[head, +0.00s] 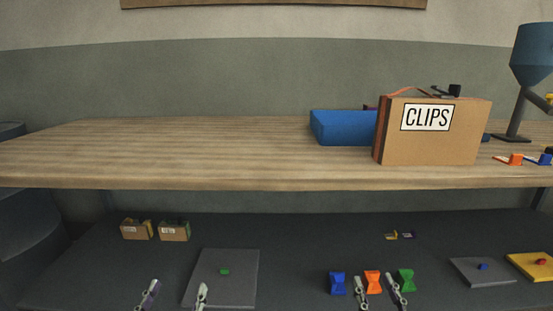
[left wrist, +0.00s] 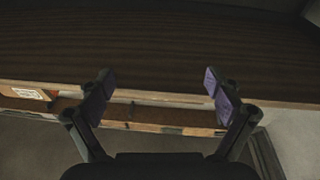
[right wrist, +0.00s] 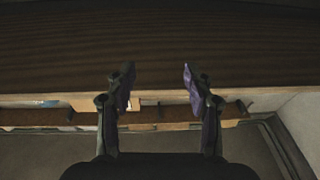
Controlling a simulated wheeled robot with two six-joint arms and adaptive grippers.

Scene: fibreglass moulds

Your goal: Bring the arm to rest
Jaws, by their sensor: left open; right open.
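My left gripper (head: 174,296) is at the bottom left of the head view, over the lower dark surface, with its two fingertips apart and nothing between them. It also shows open and empty in the left wrist view (left wrist: 160,88). My right gripper (head: 378,287) is at the bottom right of centre, its fingertips apart in front of the coloured clips. In the right wrist view (right wrist: 158,82) it is open with nothing between the fingers. Both wrist views show a dark wooden surface beyond the fingertips. The arms themselves are mostly out of the head view.
A wooden shelf (head: 200,155) spans above the dark lower surface (head: 300,260). On it stand a CLIPS box (head: 450,145) and a blue block (head: 340,128). Below are blue (head: 338,283), orange (head: 373,280) and green clips (head: 405,279), grey plates (head: 240,290) and small boxes (head: 137,230).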

